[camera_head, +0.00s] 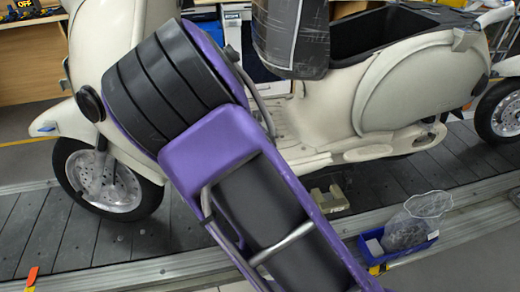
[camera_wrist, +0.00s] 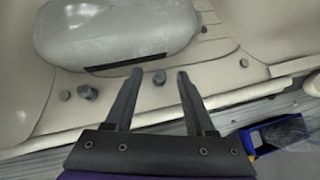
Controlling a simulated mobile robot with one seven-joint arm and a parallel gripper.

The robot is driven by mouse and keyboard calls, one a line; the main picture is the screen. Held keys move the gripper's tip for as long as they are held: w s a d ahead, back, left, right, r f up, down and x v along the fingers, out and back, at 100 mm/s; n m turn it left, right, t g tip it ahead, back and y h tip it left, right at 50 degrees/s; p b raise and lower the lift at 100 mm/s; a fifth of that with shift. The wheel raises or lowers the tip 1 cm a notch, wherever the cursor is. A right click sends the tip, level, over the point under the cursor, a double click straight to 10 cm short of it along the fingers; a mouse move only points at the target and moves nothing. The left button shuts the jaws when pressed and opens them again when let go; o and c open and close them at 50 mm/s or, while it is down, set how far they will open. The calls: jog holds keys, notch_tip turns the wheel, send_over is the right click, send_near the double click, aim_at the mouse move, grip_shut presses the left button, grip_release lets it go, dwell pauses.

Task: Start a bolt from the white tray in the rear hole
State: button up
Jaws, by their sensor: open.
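In the wrist view my gripper (camera_wrist: 159,76) is open, its two black fingers reaching over the cream scooter floorboard (camera_wrist: 220,86). A small dark round piece, like a bolt head or plug (camera_wrist: 160,77), shows between the fingertips; I cannot tell whether it touches them. Two more dark round pieces, a small one (camera_wrist: 64,95) and a taller one (camera_wrist: 87,92), are at the left. Another small one (camera_wrist: 244,62) is at the right. Which spot is the rear hole is unclear. No white tray is clearly seen. In the head view my own arm hides the gripper.
The cream scooter (camera_head: 400,85) stands on the dark slat conveyor (camera_head: 460,160). A blue bin (camera_head: 405,252) with a clear bag (camera_head: 420,218) sits at the conveyor edge. A grey rounded body (camera_wrist: 115,32) lies beyond the fingers. A wrapped dark seat-like item (camera_head: 290,40) is above the floorboard.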

jog(key=p+v, duration=0.5)
jog(key=v, duration=1.2)
jog(key=shift+s, duration=0.2)
jog(key=shift+r, duration=0.15)
